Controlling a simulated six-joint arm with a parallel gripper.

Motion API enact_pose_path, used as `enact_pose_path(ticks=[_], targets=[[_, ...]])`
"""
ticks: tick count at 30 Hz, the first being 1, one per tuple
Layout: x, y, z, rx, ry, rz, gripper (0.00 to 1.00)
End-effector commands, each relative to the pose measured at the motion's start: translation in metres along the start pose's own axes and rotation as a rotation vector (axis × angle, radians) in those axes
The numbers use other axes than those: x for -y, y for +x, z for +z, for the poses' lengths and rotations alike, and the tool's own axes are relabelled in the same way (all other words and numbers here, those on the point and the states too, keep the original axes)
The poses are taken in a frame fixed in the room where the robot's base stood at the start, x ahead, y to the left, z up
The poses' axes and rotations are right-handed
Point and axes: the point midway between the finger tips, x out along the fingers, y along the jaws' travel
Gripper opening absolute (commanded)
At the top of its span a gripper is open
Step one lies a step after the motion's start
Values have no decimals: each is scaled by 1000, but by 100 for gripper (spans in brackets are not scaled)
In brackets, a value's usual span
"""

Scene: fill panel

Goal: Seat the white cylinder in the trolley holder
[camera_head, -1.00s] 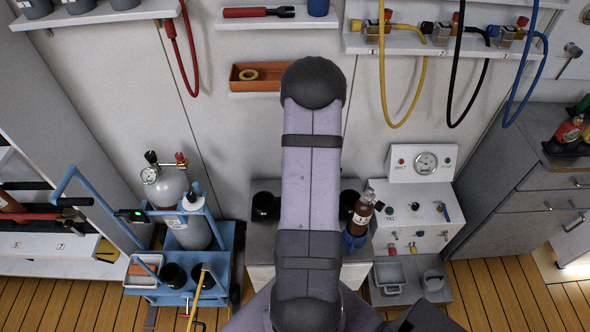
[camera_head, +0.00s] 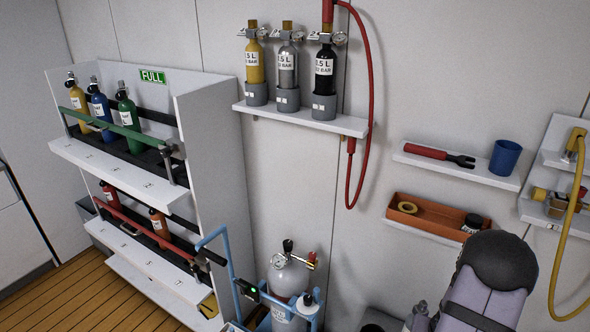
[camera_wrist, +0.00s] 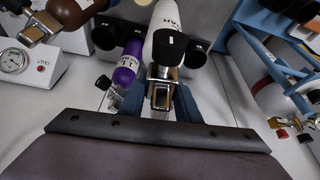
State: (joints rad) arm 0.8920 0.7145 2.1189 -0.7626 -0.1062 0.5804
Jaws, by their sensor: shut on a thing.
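In the wrist view my gripper (camera_wrist: 163,98), with blue fingers, is shut on the white cylinder (camera_wrist: 166,18) at its valve end. The cylinder has a black knob and dark lettering, and its far end is out of frame. The blue trolley (camera_wrist: 246,45) is at the right of the wrist view, apart from the held cylinder. In the head view the trolley (camera_head: 217,238) stands at bottom centre, cut off by the lower edge. Its holders are not visible there. My gripper is out of the head view.
A large grey cylinder (camera_head: 291,278) with a gauge stands at the trolley. A purple cylinder (camera_wrist: 127,68) is close left of the held one. Dark round holders (camera_wrist: 104,38) lie beyond. A rack (camera_head: 205,120) of coloured cylinders stands left; a shelf (camera_head: 345,124) holds three small cylinders.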

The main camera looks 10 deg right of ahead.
Motion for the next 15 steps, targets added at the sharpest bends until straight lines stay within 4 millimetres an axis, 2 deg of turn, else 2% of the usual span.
enact_pose_path(ticks=[5, 15], targets=[[-2, -2, 6, -10, -8, -5, 0], [-3, -5, 37, -8, -11, -4, 0]])
